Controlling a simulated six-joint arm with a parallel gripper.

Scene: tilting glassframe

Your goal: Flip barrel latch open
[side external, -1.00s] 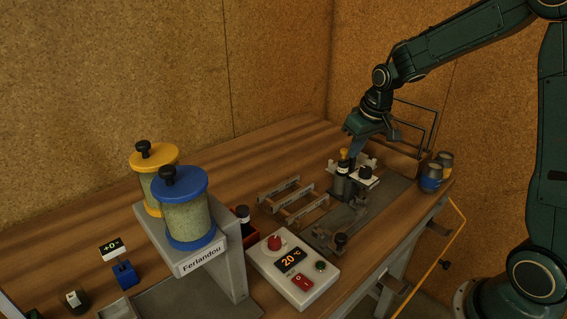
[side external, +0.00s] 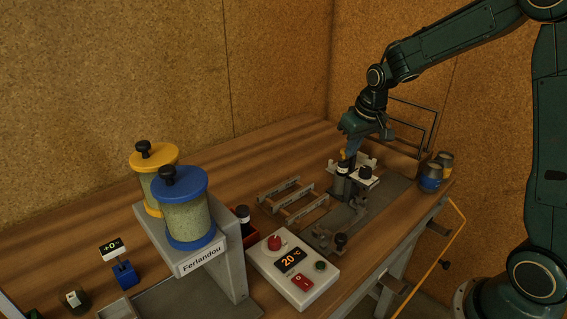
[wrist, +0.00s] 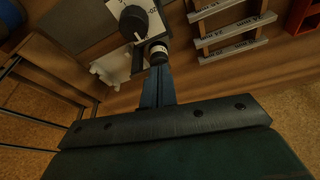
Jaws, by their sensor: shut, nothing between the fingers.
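My gripper (side external: 351,150) is shut and empty, pointing down at the fixture at the far right of the bench. Its tips are right beside a small yellow piece (side external: 342,154) on top of a dark cylinder with a pale band (side external: 342,168); contact cannot be told. I cannot tell for sure which part is the barrel latch. In the wrist view my gripper's blue fingers (wrist: 158,75) reach to the round top of a dark cylinder (wrist: 157,52). A black knob (wrist: 132,18) on a white plate (wrist: 115,12) lies just beyond it.
A metal rack (side external: 287,201) stands left of the fixture, and a white control box (side external: 293,268) nearer. A wire frame (side external: 428,117) rises behind. Two capped cylinders (side external: 187,218) stand on a grey stand at left.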

